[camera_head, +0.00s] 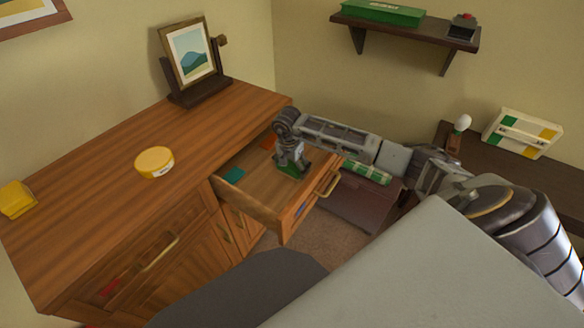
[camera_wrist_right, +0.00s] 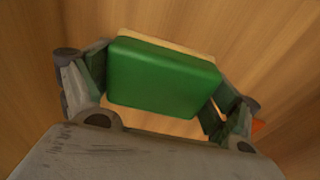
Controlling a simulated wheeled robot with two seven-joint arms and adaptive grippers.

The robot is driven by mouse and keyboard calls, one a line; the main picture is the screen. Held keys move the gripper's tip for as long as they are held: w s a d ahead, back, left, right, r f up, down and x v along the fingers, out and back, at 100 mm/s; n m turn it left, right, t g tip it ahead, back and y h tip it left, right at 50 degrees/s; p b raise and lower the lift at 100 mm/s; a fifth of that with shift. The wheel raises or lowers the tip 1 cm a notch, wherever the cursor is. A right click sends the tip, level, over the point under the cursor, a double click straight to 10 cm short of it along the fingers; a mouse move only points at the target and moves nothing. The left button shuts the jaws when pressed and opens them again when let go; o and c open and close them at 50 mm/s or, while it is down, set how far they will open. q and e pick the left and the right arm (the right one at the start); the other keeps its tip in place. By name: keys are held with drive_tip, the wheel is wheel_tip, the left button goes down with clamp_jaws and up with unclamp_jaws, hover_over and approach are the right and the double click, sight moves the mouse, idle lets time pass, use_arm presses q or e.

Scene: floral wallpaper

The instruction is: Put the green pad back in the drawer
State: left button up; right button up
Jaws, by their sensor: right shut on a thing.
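The wooden drawer (camera_head: 262,208) of the dresser stands pulled open. My right gripper (camera_head: 291,167) reaches down into the drawer, shut on the green pad (camera_head: 288,171). In the right wrist view the green pad (camera_wrist_right: 163,78) fills the space between the two fingers (camera_wrist_right: 162,92), with a pale layer along its far edge. Wood grain shows all around it. I cannot tell whether the pad touches the drawer floor. My left gripper is not in view.
A teal piece (camera_head: 234,175) and an orange piece (camera_head: 268,142) lie in the drawer. A yellow round tin (camera_head: 154,162), a yellow object (camera_head: 16,199) and a framed picture (camera_head: 191,55) stand on the dresser top (camera_head: 110,200). A shelf (camera_head: 410,30) hangs behind.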

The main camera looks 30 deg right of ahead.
sight(290, 167)
drive_tip(key=shift+f, duration=0.15)
drive_tip(key=o, duration=0.8)
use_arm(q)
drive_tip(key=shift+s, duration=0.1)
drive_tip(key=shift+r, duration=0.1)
use_arm(e)
drive_tip(key=shift+r, duration=0.4)
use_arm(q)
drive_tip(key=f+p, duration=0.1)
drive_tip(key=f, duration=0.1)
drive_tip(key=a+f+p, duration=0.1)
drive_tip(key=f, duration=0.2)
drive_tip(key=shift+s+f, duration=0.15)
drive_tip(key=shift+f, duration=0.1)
use_arm(e)
drive_tip(key=r, duration=0.3)
drive_tip(key=a+r, duration=0.1)
drive_tip(key=r, duration=0.7)
drive_tip(key=shift+s+a+r, duration=0.15)
drive_tip(key=shift+s+r, duration=0.05)
drive_tip(key=shift+s, duration=0.05)
